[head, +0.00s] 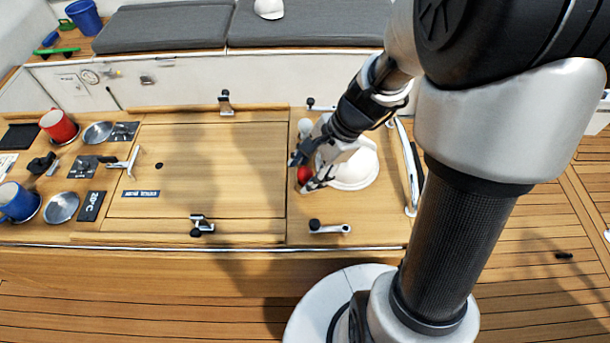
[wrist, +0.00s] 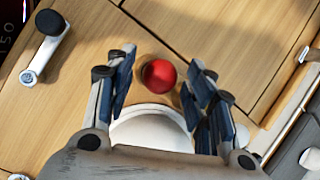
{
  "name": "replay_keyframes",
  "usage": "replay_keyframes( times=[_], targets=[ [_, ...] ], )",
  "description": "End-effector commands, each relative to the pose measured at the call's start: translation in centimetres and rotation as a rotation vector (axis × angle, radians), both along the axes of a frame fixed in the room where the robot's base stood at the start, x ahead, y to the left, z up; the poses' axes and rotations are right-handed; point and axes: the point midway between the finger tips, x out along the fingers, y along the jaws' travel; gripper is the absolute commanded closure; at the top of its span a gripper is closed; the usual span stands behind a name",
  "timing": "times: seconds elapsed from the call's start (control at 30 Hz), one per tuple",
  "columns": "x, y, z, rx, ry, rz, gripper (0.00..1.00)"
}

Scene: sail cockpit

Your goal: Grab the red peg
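The red peg (head: 304,175) shows as a round red top on the wooden panel, in front of a white dome (head: 358,170). In the wrist view the red peg (wrist: 159,75) lies between my two fingers, with a gap on each side. My gripper (wrist: 161,82) is open around it and holds nothing. In the head view my gripper (head: 308,172) reaches down at the peg and partly covers it. How deep the fingertips are relative to the peg's top is hard to tell.
A black-knobbed handle (head: 328,227) stands in front of the peg. A metal rail (head: 408,170) runs to the right. A large wooden hatch (head: 200,170) with latches lies left; a red mug (head: 58,126) and a blue mug (head: 17,202) stand farther left.

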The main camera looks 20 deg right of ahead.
Motion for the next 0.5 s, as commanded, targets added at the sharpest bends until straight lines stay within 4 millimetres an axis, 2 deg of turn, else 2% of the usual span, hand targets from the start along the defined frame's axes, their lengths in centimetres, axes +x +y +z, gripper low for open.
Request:
replay_keyframes(
  times=[0.07,0.5],
  targets=[
    [0.01,-0.02,0.02,0.0,0.0,0.0,0.59],
    [0.0,-0.01,0.01,0.0,0.0,0.0,0.89]
  ],
)
